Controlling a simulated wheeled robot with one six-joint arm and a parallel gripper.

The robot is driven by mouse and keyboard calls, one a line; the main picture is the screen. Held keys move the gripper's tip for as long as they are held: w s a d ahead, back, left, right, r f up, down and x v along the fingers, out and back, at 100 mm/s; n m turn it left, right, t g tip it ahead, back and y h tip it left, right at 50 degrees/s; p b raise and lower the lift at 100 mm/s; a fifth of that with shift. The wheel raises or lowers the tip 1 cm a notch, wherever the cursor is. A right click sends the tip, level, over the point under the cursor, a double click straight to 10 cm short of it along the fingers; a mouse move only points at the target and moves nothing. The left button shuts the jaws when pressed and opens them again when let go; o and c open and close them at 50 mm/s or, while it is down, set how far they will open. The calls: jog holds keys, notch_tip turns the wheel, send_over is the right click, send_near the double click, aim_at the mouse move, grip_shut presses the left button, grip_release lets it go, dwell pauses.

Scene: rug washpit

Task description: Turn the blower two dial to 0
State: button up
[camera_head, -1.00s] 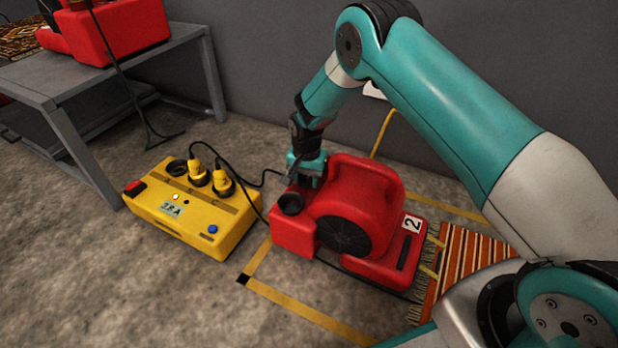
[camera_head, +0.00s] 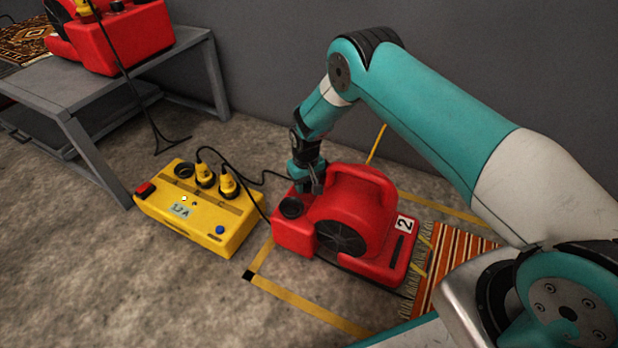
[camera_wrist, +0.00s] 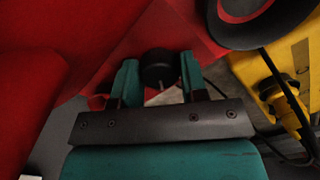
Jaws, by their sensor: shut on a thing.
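Blower two (camera_head: 345,205) is the red blower on the floor with a white "2" label (camera_head: 405,224). Its dial (camera_wrist: 160,68) is a small black knob with a pale pointer line, seen in the wrist view against the red housing. My gripper (camera_head: 309,182) reaches down onto the back left of the blower. In the wrist view, its two teal fingers (camera_wrist: 158,78) stand either side of the dial and are shut on it. The dial is hidden behind the gripper in the head view, and I cannot read its scale.
A yellow power box (camera_head: 200,212) with plugged cables and a small display (camera_head: 181,210) stands left of the blower. A grey table (camera_head: 120,75) holds another red blower (camera_head: 120,35). A striped rug (camera_head: 462,262) lies to the right. Yellow tape marks the floor.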

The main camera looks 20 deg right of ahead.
aim_at(306, 184)
jog(key=n+p, duration=0.1)
jog(key=n, duration=0.3)
jog(key=shift+w+a, duration=0.1)
jog(key=shift+a, duration=0.05)
jog(key=shift+n, duration=0.3)
dwell(0.3)
jog(key=o, duration=0.7)
jog(key=shift+c, duration=0.2)
notch_tip(306, 184, up, 17)
jog(key=p, duration=0.8)
jog(key=shift+r, duration=0.2)
